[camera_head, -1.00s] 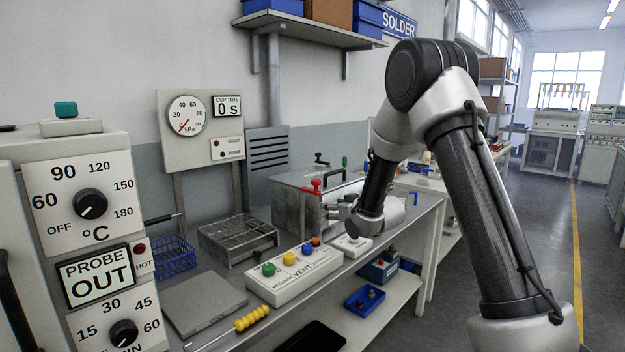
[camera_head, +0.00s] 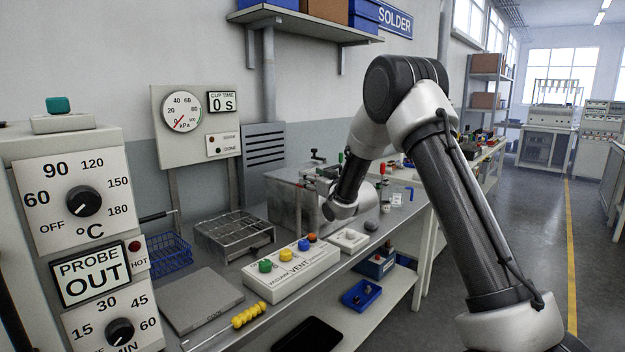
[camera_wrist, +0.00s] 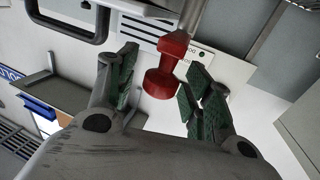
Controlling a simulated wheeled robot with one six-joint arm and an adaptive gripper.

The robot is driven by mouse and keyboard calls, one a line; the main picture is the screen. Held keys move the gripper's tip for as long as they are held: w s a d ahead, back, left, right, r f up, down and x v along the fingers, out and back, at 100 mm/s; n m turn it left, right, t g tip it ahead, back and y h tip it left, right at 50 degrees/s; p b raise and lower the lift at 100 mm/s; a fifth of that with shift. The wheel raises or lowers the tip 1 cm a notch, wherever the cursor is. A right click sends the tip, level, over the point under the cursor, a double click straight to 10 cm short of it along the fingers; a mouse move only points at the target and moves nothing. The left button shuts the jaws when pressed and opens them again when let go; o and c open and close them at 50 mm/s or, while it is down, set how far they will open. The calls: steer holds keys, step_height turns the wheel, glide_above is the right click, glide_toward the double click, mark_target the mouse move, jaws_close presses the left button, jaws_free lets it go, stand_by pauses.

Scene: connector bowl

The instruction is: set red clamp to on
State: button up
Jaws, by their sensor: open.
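The red clamp's knobbed handle (camera_wrist: 168,68) shows in the wrist view, on a grey metal arm, with its round end between my fingers. My gripper (camera_wrist: 162,75) is open, with green-padded fingers on either side of the handle; a gap shows and I see no clear contact. In the head view my gripper (camera_head: 326,178) is over the metal box (camera_head: 290,200) on the bench. The red clamp is hidden or too small to make out there.
A white VENT box (camera_head: 291,272) with coloured buttons stands in front of the metal box. A wire rack (camera_head: 235,235) stands left. Upright red-handled items (camera_head: 383,169) stand behind my arm.

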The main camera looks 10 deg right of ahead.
jaws_close()
steer(key=shift+d, duration=0.1)
steer(key=shift+w+d+f+n+g+y, duration=0.1)
steer(key=shift+w+d+n+g+y, duration=0.15)
steer(key=shift+n+y, duration=0.35)
steer(key=w+n+g+y, duration=0.1)
steer(key=y, duration=0.1)
steer(key=d+n+g+y, duration=0.1)
steer(key=n+g+y, duration=0.1)
steer(key=w+d+n+g+y, duration=0.1)
steer(key=n+g+y, duration=0.1)
steer(key=shift+w+g+y, duration=0.25)
steer(key=shift+w+y, duration=0.05)
steer(key=shift+y, duration=0.1)
steer(key=shift+w+n+g+y, duration=0.35)
steer(key=shift+n+g+y, duration=0.15)
steer(key=shift+n+g, duration=0.3)
steer(key=shift+w+n+g+y, duration=0.35)
steer(key=shift+n+g+y, duration=0.2)
steer(key=shift+g, duration=0.35)
